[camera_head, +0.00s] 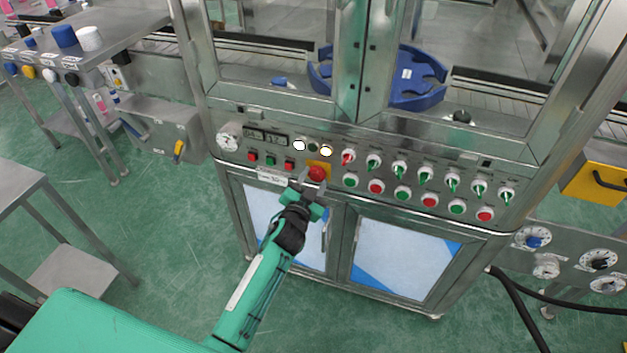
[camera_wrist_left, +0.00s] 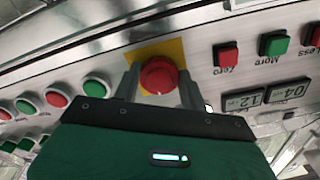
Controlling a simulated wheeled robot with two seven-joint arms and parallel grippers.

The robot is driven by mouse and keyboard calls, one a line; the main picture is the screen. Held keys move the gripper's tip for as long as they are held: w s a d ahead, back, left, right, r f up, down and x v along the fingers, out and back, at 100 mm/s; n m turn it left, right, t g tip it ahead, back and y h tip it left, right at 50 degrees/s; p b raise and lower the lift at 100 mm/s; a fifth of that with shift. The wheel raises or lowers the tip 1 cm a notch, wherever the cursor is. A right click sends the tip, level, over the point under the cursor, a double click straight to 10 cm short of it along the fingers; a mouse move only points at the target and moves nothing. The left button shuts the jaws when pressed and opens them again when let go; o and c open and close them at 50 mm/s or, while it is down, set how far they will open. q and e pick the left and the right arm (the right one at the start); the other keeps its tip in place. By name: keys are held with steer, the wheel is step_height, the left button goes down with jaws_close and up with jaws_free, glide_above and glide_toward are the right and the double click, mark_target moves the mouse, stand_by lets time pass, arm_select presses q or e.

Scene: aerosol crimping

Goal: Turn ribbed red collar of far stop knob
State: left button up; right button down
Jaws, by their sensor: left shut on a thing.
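The red stop knob (camera_head: 317,173) sits on a yellow square plate on the machine's front panel. In the left wrist view the knob (camera_wrist_left: 158,76) is round and red, with a ribbed edge hard to make out, on the yellow plate (camera_wrist_left: 172,48). My left gripper (camera_head: 314,182) reaches up to it from below. In the left wrist view its two fingers (camera_wrist_left: 158,86) stand on either side of the knob, shut on its red collar. The lower part of the collar is hidden behind the gripper body. My right gripper is not in view.
Beside the knob are red and green push buttons (camera_head: 271,160), a digital display (camera_head: 265,138) and a row of rotary switches (camera_head: 424,174). Glass doors and a blue carrier (camera_head: 420,80) stand above the panel. Cabinet doors (camera_head: 405,262) are below.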

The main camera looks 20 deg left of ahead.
arm_select(q)
steer(key=shift+m, duration=0.8)
steer(key=shift+a+m, duration=0.1)
steer(key=shift+m, duration=1.4)
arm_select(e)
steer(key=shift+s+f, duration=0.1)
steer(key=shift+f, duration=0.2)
arm_select(q)
steer(key=shift+r, duration=0.1)
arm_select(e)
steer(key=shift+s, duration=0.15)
arm_select(q)
steer(key=o, duration=1)
steer(key=shift+s, duration=0.1)
